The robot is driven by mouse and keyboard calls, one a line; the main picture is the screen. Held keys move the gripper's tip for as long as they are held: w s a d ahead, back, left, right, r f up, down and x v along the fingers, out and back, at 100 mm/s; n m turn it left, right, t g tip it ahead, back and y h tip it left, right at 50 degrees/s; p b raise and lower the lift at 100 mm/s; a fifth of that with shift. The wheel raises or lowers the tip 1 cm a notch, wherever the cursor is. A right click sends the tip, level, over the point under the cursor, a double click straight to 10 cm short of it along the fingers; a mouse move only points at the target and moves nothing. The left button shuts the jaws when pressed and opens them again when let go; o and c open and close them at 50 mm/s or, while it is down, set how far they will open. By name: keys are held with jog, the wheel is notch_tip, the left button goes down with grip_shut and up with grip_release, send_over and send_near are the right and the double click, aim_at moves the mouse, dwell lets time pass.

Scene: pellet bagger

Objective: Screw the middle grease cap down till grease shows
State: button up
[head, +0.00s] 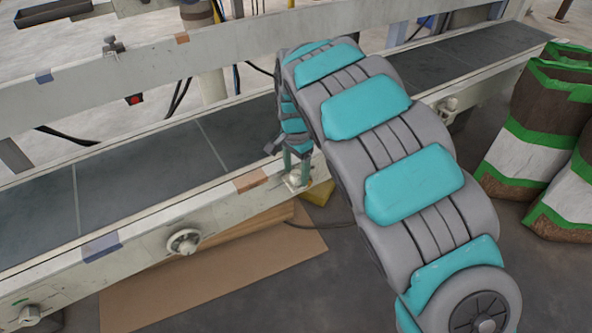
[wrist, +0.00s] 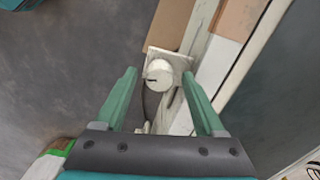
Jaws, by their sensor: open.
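A pale round grease cap (wrist: 159,73) with a dark slot-like mark sits on a square pale plate in the wrist view. It also shows in the head view (head: 295,179), low on the conveyor's near side rail, between other round fittings along that rail. My gripper (wrist: 160,85) is open, with one green finger on each side of the cap. Gaps show between the fingers and the cap, and I cannot tell whether either touches. In the head view my gripper (head: 297,166) is at the cap, partly hidden by my arm. No grease is discernible.
Round fittings (head: 183,241) (head: 447,104) stick out of the rail to either side. The dark conveyor belt (head: 130,165) runs behind. A cardboard sheet (head: 215,275) and a yellow object (head: 318,193) lie below. Filled bags (head: 545,130) stand at the right.

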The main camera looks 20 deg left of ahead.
aim_at(297, 173)
notch_tip(297, 173, up, 8)
jog(key=shift+f, duration=0.15)
dwell(0.3)
jog(key=shift+d, duration=0.4)
jog(key=s+d+r, duration=0.2)
jog(key=s+d, duration=0.1)
jog(key=d, duration=0.4)
jog(key=s+d+r+n, duration=0.1)
jog(key=s+d+r, duration=0.2)
jog(key=d, duration=0.5)
jog(key=s+d+r, duration=0.2)
jog(key=s+d, duration=0.2)
jog(key=d, duration=0.3)
jog(key=s+d+f+n, duration=0.1)
jog(key=s+d, duration=0.2)
jog(key=s, duration=0.5)
jog(key=s+d+f+n+g, duration=0.1)
jog(key=s+d, duration=0.3)
jog(key=s, duration=0.4)
jog(key=s+d+f+n, duration=0.1)
jog(key=s+d+n, duration=0.2)
jog(key=s, duration=0.4)
jog(key=shift+s+d+f+g, duration=0.2)
jog(key=shift+s+d+g, duration=0.05)
jog(key=shift+s+g, duration=0.15)
